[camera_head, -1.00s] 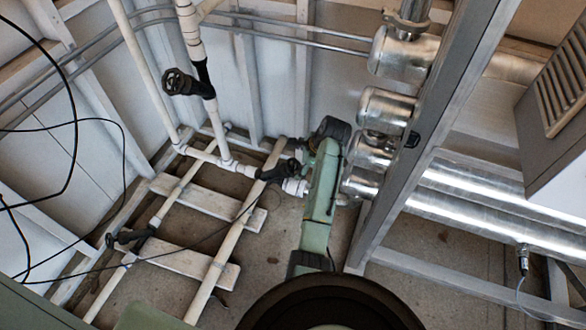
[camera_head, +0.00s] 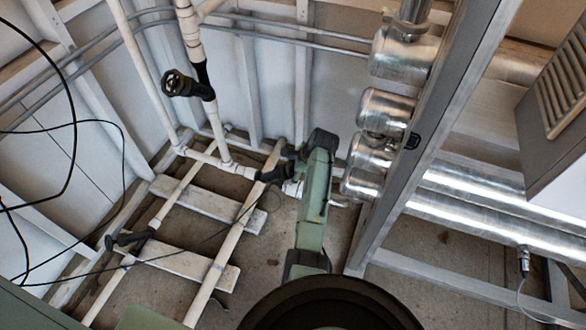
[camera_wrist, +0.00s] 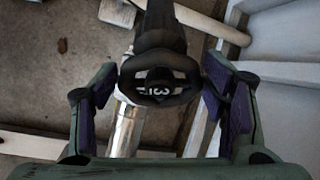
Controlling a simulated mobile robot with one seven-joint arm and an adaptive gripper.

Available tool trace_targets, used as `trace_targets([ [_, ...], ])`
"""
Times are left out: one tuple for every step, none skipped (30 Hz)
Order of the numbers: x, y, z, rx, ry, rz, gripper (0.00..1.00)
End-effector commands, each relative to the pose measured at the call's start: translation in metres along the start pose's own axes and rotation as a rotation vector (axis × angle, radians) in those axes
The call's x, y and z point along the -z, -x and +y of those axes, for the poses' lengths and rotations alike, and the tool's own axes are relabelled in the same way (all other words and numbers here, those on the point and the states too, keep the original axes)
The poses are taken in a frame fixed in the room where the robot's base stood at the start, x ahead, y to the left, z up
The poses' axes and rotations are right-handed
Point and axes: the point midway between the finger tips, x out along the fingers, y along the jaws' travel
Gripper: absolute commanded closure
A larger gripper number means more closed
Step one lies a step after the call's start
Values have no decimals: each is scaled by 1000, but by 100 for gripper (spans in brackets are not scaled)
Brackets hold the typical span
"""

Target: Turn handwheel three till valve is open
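A dark handwheel (camera_wrist: 158,82) with a pale marking, partly legible as a 3, sits in the middle of the wrist view. My gripper (camera_wrist: 160,92) is open, with one finger on each side of the wheel and small gaps to its rim. In the head view, my green arm reaches toward a dark valve (camera_head: 274,173) on the low white pipe and hides its wheel end. My fingers are hidden there. Two other dark handwheels show: one on the upright pipe (camera_head: 176,84) and one low at left (camera_head: 124,240). How far the valve is open cannot be told.
Shiny metal cylinders (camera_head: 385,108) and a grey upright post (camera_head: 425,130) stand close right of my arm. A louvred cabinet (camera_head: 555,125) is at far right. Black cables (camera_head: 72,130) hang at left. Pale boards (camera_head: 185,265) lie under the floor pipes.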

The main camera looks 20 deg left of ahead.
Motion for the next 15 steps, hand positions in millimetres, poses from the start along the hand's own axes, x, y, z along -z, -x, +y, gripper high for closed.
trace_targets([
  [0,0,0,0,0,0,39],
  [0,0,0,0,0,0,41],
  [0,0,0,0,0,0,43],
  [0,0,0,0,0,0,45],
  [0,0,0,0,0,0,47],
  [0,0,0,0,0,0,50],
  [0,0,0,0,0,0,52],
  [0,0,0,0,0,0,54],
  [0,0,0,0,0,0,57],
  [0,0,0,0,0,0,59],
  [0,0,0,0,0,0,61],
  [0,0,0,-1,0,0,63],
  [0,0,0,-1,0,0,65],
  [0,0,0,-1,0,0,67],
  [0,0,0,-1,0,0,67],
])
